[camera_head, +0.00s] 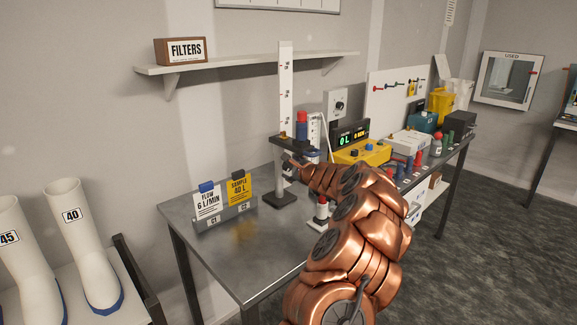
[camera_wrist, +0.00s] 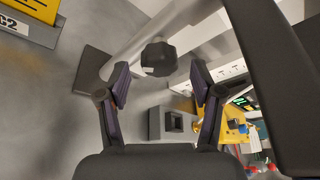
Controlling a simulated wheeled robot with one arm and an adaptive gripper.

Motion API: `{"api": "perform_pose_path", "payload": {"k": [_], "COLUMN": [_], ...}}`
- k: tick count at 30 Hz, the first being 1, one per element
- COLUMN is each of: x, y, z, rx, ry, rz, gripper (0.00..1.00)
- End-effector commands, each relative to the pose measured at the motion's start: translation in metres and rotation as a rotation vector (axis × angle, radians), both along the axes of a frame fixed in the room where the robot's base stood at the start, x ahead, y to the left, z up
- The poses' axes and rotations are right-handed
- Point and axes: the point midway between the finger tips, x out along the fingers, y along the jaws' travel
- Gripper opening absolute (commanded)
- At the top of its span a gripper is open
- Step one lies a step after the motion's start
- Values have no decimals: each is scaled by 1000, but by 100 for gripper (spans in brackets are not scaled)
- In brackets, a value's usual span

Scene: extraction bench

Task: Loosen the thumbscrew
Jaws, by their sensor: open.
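The thumbscrew is a dark lobed knob (camera_wrist: 158,58) in the wrist view, on the pale upright column of the stand. My gripper (camera_wrist: 160,78) is open, with one finger on each side of the knob and visible gaps to both. I cannot tell whether the knob's depth lies fully between the fingertips. In the head view the scaled column (camera_head: 286,85) rises from a dark base (camera_head: 280,198) on the bench. A dark carriage (camera_head: 309,144) on it carries a red-and-blue piece (camera_head: 302,125). My gripper (camera_head: 292,163) is just below the carriage; the knob is not clear there.
The metal bench (camera_head: 241,262) holds a card rack (camera_head: 224,218) at left, with bare surface in front. A yellow box with displays (camera_head: 362,153) and several small bottles stand right of the stand. A shelf (camera_head: 245,64) overhangs behind. A grey holed block (camera_wrist: 157,122) is near the fingers.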

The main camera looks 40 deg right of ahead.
Motion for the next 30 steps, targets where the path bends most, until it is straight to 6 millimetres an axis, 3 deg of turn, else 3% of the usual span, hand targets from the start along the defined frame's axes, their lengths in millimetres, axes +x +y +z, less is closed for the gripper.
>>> {"api": "perform_pose_path", "payload": {"k": [9,24,30], "x": [21,28,28], "y": [-5,-8,-8], "z": [-6,-7,-7], "rx": [1,0,0], "ry": [2,-2,-1], "rz": [4,2,3], "gripper": [66,66,47]}}
